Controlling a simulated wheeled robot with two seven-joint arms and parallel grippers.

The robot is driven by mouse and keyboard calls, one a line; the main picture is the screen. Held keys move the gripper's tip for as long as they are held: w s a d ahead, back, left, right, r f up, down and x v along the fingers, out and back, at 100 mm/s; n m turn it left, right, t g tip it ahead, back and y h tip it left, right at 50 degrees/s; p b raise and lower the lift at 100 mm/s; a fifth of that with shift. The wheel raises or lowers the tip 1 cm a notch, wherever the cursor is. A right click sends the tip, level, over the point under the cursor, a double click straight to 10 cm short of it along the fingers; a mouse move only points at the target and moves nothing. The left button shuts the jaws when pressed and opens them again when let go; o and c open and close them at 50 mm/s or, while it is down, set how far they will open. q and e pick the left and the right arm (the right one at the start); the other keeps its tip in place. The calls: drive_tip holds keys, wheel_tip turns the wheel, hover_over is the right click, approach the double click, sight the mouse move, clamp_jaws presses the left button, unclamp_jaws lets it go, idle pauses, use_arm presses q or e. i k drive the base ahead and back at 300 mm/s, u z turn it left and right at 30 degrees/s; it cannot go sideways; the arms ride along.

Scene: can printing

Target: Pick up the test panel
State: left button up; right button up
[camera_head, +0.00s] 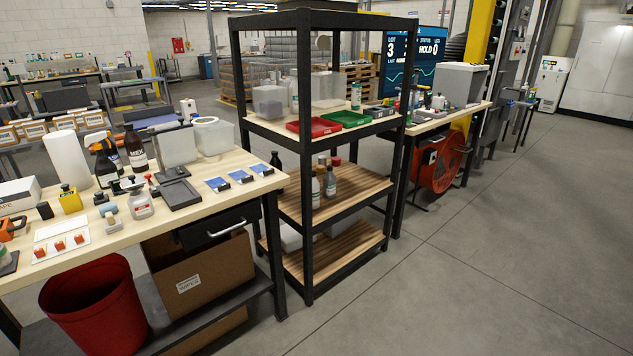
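Neither of my grippers shows in the head view. I cannot tell for sure which thing is the test panel. Several small flat blue-and-white pieces with dark parts (218,184) lie in a row at the right end of the wooden workbench (150,215). A white flat sheet (54,228) lies near the bench's left front, beside a white card with orange-red pieces (40,253) on it. A dark grey flat tray (180,194) lies in the middle of the bench.
Bottles (136,148), a white roll (69,158) and clear bins crowd the bench's back. A black shelf rack (308,230) with a red tray (312,126) and a green tray (346,118) stands right of it. A red bin (95,310) is below. The floor at right is clear.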

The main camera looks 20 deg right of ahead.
sight(239, 175)
drive_tip(key=z, duration=1.2)
drive_tip(key=i, duration=0.8)
drive_tip(key=u, duration=0.8)
drive_tip(key=i, duration=0.6)
drive_tip(key=u, duration=0.7)
